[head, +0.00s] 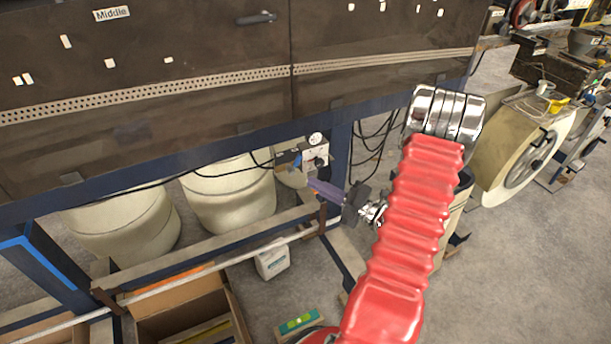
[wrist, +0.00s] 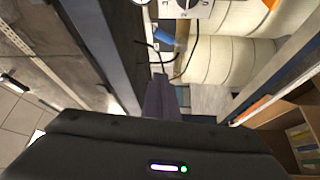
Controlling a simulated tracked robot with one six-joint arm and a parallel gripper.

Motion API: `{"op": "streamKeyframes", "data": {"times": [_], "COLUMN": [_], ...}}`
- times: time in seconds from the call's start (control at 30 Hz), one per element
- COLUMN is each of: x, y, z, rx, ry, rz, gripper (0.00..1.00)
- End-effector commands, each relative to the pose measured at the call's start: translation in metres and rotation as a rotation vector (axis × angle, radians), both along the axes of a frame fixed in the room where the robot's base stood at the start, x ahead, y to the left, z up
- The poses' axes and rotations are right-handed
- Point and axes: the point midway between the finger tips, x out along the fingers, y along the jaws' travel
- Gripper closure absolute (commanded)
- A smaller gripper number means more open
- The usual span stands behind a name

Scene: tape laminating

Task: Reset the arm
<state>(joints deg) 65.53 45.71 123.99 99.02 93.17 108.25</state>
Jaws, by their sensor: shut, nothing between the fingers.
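My arm (head: 415,215) has a red ribbed sleeve and a shiny metal joint at its top. It reaches down and left in the head view, towards the dark frame of the machine. My gripper (head: 312,184) is at its end, with purple-grey fingers pointing left. The fingers are shut and empty. In the wrist view the gripper (wrist: 158,82) shows past the dark wrist housing, its fingers together. A grey control box with a dial (head: 316,152) is just above the fingertips in the head view. It also shows at the top of the wrist view (wrist: 190,8).
The brown machine panel (head: 150,60) fills the upper left. Pale drums (head: 230,195) stand beneath it. A blue frame post (head: 338,150) and hanging cables are close to the gripper. An open cardboard box (head: 185,312) and a white container (head: 272,258) are on the floor. Bare floor lies at lower right.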

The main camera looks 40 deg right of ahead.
Motion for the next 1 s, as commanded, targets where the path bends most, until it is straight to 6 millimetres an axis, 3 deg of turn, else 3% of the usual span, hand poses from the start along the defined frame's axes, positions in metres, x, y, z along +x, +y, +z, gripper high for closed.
{"op": "streamKeyframes", "data": {"times": [0.37,0.57,0.8,1.0], "x": [0.000,-0.001,-0.024,-0.049], "y": [0.000,0.007,0.058,0.109], "z": [0.000,-0.011,-0.044,-0.045], "rx": [-0.025,-0.201,-0.562,-0.938], "ry": [-0.007,-0.014,-0.027,-0.139], "rz": [-0.002,0.014,0.216,0.492], "gripper": [1.00,1.00,1.00,1.00]}}
